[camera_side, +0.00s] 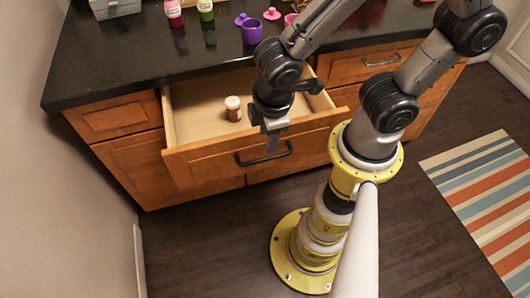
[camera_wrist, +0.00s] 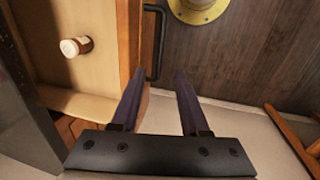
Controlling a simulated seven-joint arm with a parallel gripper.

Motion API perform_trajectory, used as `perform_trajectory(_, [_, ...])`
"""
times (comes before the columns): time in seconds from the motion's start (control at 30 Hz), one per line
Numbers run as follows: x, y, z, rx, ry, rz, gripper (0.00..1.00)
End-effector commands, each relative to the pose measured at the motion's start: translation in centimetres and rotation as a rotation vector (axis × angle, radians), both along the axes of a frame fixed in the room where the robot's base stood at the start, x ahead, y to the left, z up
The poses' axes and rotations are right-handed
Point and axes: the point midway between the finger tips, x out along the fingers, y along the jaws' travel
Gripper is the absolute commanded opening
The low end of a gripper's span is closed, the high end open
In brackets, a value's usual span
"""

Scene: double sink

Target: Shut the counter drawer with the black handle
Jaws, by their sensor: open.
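The counter drawer (camera_side: 190,159) stands pulled out from the wooden cabinet, with its pale inside showing. Its black handle (camera_side: 264,154) runs across the front panel. My gripper (camera_side: 271,143) points down by the drawer front, near the handle. In the wrist view my gripper (camera_wrist: 155,80) has its two dark fingers apart with nothing between them. I cannot tell whether a finger touches the drawer front.
A small bottle with a white cap (camera_side: 233,108) stands inside the drawer. The dark countertop (camera_side: 130,50) above holds a purple mug (camera_side: 251,32) and pink and green bottles. A closed drawer (camera_side: 365,65) is at right. A striped rug (camera_side: 490,200) lies on the floor.

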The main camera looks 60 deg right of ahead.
Motion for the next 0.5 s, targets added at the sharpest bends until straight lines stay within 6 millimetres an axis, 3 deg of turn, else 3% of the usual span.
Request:
perform_trajectory(0.3, [0.8,-0.9,-6.2,-0.002,0.003,-0.003,0.45])
perform_trajectory(0.5, [1.2,-1.2,-8.8,-0.001,0.001,-0.003,0.45])
